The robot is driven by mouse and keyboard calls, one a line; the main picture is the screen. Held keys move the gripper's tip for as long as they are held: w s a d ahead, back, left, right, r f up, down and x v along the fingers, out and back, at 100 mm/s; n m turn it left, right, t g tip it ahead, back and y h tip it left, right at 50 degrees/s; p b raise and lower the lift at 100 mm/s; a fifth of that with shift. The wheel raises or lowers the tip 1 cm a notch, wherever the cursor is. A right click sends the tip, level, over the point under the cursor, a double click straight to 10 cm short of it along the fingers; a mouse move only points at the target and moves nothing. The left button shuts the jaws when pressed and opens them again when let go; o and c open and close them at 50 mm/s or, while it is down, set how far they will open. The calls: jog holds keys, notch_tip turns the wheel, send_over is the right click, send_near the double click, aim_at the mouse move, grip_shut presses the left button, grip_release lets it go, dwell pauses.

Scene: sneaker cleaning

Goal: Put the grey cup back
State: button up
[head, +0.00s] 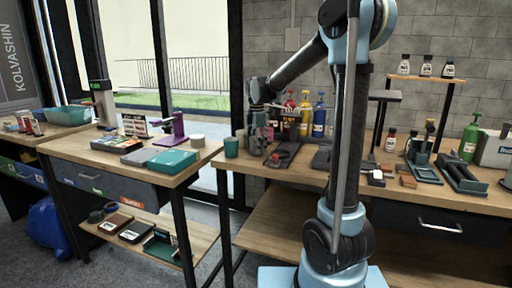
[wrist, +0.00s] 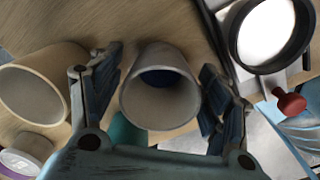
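The grey cup (wrist: 160,103) lies in the middle of the wrist view, its open mouth facing the camera and its inside dark blue at the bottom. My gripper (wrist: 162,62) has one finger on each side of it, with narrow gaps that seem to show between the fingers and the cup wall. In the head view, my gripper (head: 257,141) is low over the left end of the right bench, and the grey cup is hard to make out there. A beige cup (wrist: 40,85) is beside the left finger, and a teal cup (wrist: 122,131) is partly hidden behind the gripper.
A black-ringed round device (wrist: 268,33) with a red knob stands close to the right finger. Coloured pump bottles (head: 304,108) stand behind the gripper. The left table (head: 75,150) holds a teal box (head: 172,160) and a light roll (head: 197,140). A gap separates the tables.

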jog(key=shift+r, duration=0.15)
notch_tip(320, 180, up, 12)
dwell(0.7)
